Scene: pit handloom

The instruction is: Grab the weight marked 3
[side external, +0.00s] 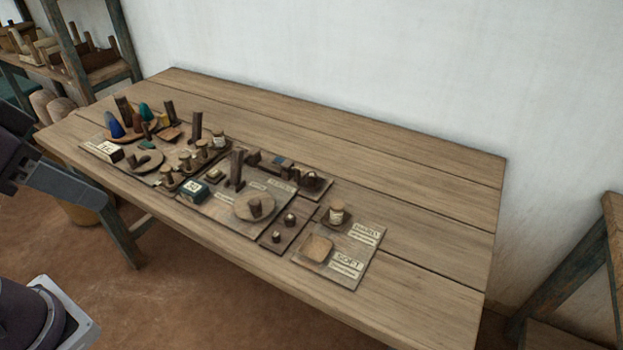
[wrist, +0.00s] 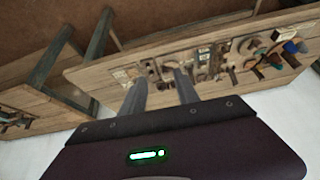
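Several small wooden pieces with pale tops, which may be weights, stand in a slanting row on the left board; one of these small pieces (side external: 203,148) is near the row's middle. Another pale-topped piece (side external: 337,214) stands on a dark tray on the right board. Two small knobs (side external: 291,219) sit on a dark strip between the boards. I cannot read a 3 on any of them. My gripper (wrist: 159,78) shows in the wrist view, its two fingers apart with nothing between them, away from the table. The gripper's fingers do not show in the side view.
The wooden table (side external: 420,235) is bare along its back and right. Upright dark posts (side external: 237,168), a round wooden disc (side external: 254,206), a dark blue box (side external: 193,190) and coloured cones (side external: 114,126) crowd the boards. A shelf (side external: 90,70) stands at the back left.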

